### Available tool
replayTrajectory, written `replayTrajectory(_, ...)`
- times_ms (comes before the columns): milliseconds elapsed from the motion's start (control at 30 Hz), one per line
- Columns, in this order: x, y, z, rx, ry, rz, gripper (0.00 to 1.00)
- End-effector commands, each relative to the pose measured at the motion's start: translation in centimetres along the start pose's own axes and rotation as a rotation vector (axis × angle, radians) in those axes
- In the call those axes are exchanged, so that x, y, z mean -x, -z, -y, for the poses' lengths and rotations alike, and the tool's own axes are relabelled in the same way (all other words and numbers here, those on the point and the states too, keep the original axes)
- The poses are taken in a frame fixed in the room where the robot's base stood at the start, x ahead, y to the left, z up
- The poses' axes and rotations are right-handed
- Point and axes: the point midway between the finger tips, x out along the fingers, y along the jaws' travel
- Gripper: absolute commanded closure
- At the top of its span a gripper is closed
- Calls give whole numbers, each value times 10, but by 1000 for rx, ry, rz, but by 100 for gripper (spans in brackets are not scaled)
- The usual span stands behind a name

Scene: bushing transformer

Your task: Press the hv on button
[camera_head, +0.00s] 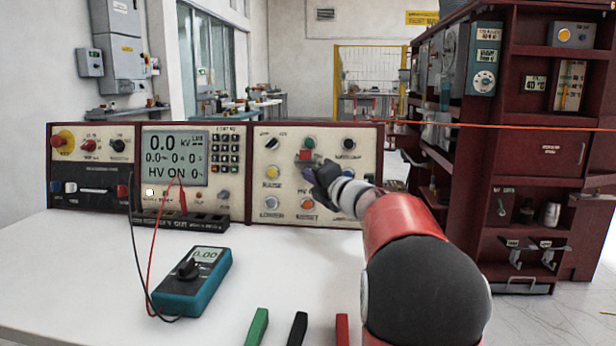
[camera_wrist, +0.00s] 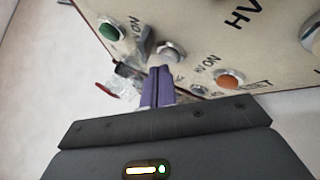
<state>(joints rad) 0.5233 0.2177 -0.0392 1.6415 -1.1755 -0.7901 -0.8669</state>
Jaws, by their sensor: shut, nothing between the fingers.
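The control panel (camera_head: 369,165) stands at the back of the white table. In the wrist view, a pale silver button (camera_wrist: 171,49) beside the label "HV ON" sits between a green button (camera_wrist: 108,30) and an orange button (camera_wrist: 228,80). My gripper (camera_wrist: 160,72) has its purple fingers closed together, with the tips at this button's edge; I cannot tell whether they press it. In the head view, my gripper (camera_head: 314,174) covers the panel's middle, hiding the button. The panel display (camera_head: 175,158) reads "0.0 kV" and "HV ON".
A teal multimeter (camera_head: 195,280) with red and black leads lies on the table at left. Green, black and red handles stick up at the table's front. A dark red cabinet (camera_head: 540,150) stands at right. The table between panel and handles is mostly clear.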

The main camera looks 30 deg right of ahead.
Motion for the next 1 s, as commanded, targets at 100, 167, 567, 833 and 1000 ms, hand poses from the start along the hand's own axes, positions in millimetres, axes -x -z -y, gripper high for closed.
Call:
replayTrajectory(100, 5, 4, -3, 1, -1, 0, 100)
replayTrajectory(167, 6, 5, -4, 1, 0, 0, 100)
replayTrajectory(567, 11, 8, -8, 1, -1, 0, 100)
replayTrajectory(833, 30, 22, -21, 2, -1, 1, 100)
replayTrajectory(1000, 39, 29, -28, 0, -1, 0, 100)
